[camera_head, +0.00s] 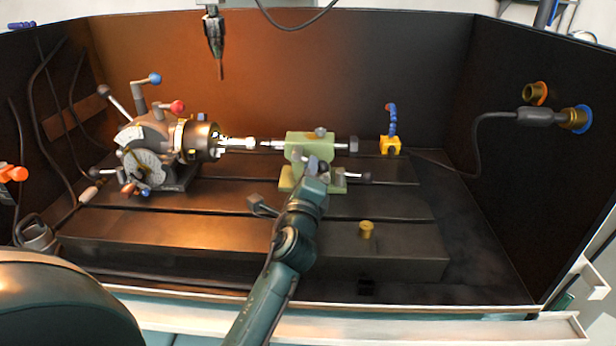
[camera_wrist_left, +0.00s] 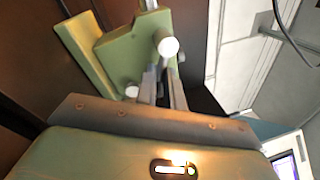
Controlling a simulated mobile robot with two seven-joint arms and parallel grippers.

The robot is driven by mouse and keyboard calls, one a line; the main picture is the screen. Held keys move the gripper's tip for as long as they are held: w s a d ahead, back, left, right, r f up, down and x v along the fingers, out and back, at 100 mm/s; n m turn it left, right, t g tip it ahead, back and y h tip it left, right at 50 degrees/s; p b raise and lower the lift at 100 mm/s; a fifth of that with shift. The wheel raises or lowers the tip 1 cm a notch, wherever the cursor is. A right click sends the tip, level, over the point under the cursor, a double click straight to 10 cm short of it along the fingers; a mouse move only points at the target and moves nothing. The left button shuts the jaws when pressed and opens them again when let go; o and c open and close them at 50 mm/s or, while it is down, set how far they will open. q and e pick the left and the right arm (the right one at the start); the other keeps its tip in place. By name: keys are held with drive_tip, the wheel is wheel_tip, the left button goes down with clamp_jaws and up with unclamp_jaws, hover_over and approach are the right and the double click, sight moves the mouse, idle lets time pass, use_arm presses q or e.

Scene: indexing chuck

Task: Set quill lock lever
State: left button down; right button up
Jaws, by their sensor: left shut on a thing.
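The green tailstock (camera_head: 298,144) stands on the slotted bed right of the indexing head, its quill (camera_head: 270,143) pointing at the chuck. My left gripper (camera_head: 318,170) is at the tailstock's front face and hides part of it. In the left wrist view the green tailstock body (camera_wrist_left: 118,58) fills the upper left. The fingers of my left gripper (camera_wrist_left: 161,85) are close together there, shut on what looks like the quill lock lever, mostly hidden between them. A pale round end (camera_wrist_left: 168,46) shows just beyond the fingertips. My right gripper is not in view.
The indexing head (camera_head: 150,150) with its chuck (camera_head: 200,140) and knobbed levers stands at left. A tool spindle (camera_head: 214,40) hangs above. A yellow block with a blue hose (camera_head: 390,145) is at right. A brass piece (camera_head: 366,230) sits on the bed's front. Dark walls enclose the bed.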

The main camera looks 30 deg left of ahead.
use_arm(q)
drive_tip(key=shift+r+n, duration=0.1)
drive_tip(key=shift+n, duration=0.2)
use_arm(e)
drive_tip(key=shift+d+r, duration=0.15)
use_arm(q)
drive_tip(key=c, duration=1.5)
unclamp_jaws()
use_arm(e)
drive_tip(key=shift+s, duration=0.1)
